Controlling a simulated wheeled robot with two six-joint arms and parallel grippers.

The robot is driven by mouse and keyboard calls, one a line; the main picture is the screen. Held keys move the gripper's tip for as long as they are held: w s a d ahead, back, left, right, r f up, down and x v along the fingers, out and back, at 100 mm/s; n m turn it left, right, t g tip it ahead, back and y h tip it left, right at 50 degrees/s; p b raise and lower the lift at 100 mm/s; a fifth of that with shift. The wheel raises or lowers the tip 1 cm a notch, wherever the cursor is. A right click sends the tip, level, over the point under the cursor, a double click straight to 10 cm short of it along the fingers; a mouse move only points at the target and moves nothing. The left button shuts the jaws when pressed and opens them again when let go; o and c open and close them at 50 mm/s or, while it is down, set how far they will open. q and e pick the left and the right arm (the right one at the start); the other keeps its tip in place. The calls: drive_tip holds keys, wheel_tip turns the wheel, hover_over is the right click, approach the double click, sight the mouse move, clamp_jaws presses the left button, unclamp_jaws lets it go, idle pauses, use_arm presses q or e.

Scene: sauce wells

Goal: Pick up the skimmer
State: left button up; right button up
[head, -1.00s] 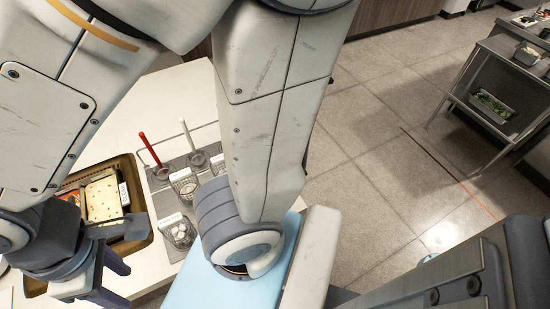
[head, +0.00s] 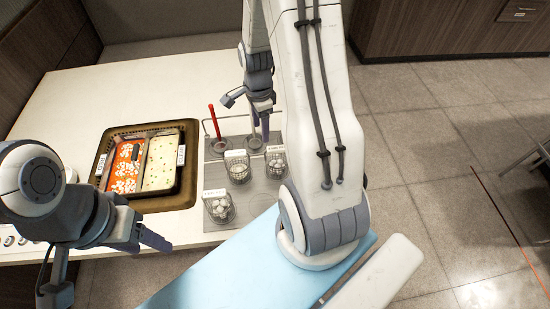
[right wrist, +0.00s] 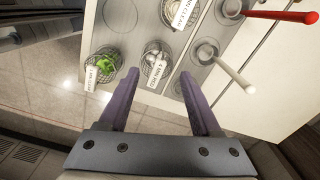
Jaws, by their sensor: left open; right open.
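Two long-handled tools stand in round holders on the grey panel; I cannot tell which is the skimmer. The red-handled tool (head: 214,121) leans upright in the head view, and its handle shows in the right wrist view (right wrist: 284,16). My left gripper (head: 100,266) is open and empty, at the lower left before the counter.
Wire baskets of food with labels stand on the panel (head: 247,203), including one of white pieces (head: 219,207) and one of greens (right wrist: 106,63). A brown tray (head: 110,143) with orange and cream food lies left. The white counter (head: 140,85) is clear behind it.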

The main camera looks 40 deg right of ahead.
drive_tip(key=s+d+f+m, duration=0.1)
drive_tip(key=d+f+m, duration=0.1)
drive_tip(key=d+m, duration=0.15)
hover_over(276, 148)
wheel_tip(276, 148, down, 5)
drive_tip(key=shift+d+r+p, duration=0.1)
drive_tip(key=shift+p, duration=0.35)
drive_tip(key=shift+f, duration=0.55)
drive_tip(key=f+p, duration=0.1)
drive_tip(key=f, duration=0.1)
drive_tip(key=f+p, duration=0.1)
drive_tip(key=shift+s+f, duration=0.2)
drive_tip(key=shift+f, duration=0.85)
clamp_jaws()
